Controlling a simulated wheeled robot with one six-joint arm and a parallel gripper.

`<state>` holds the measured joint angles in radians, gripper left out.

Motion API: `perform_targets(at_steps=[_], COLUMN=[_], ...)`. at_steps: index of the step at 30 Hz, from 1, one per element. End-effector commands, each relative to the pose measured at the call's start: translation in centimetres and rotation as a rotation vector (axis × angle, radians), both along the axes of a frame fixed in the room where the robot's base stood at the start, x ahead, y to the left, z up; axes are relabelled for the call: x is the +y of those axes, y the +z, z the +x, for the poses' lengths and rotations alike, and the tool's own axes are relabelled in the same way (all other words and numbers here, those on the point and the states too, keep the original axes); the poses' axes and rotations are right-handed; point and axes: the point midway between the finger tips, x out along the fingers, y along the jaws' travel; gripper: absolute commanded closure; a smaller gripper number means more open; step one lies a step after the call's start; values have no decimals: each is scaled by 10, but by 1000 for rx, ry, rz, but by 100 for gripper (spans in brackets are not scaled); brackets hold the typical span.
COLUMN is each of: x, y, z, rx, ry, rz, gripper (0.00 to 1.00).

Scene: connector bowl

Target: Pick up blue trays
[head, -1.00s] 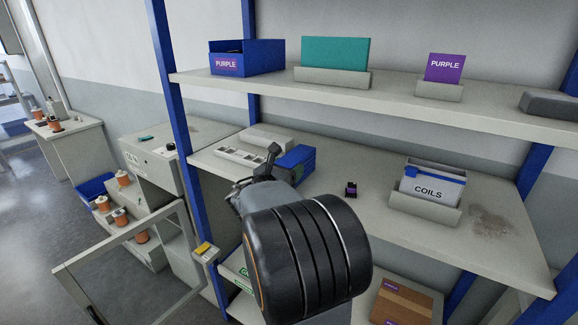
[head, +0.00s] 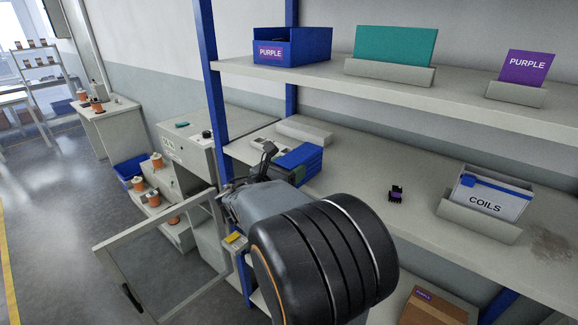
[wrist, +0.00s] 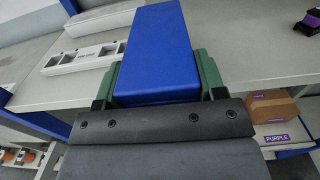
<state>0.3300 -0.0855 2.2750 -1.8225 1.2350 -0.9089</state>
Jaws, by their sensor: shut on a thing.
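A blue tray (wrist: 155,45) fills the upper middle of the wrist view, and it also shows in the head view (head: 297,160) beyond my arm. My gripper (wrist: 158,88) is shut on its near end, with a green finger on either side. The tray is at the middle shelf (head: 345,195), near its left end; I cannot tell how far it is above the surface. A stack below it cannot be made out. In the head view my gripper (head: 268,165) is partly hidden by my arm.
A slotted white holder (wrist: 85,57) lies left of the tray. A small black-and-purple part (head: 397,193) and a COILS bin (head: 487,203) stand to the right on the shelf. A blue rack post (head: 208,80) rises to the left. An open frame door (head: 150,245) stands lower left.

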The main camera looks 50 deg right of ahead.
Motion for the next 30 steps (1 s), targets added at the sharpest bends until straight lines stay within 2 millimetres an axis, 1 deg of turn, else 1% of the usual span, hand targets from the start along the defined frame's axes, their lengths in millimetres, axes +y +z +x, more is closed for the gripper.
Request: perform_targets(at_steps=[17, 18, 27, 30], x=[2, 2, 3, 3], y=[0, 0, 0, 0], z=[-3, -3, -3, -3], rx=[0, 0, 0, 0], ry=[-12, -12, -11, -10], rz=[1, 1, 0, 0], gripper=[69, 35, 7, 7])
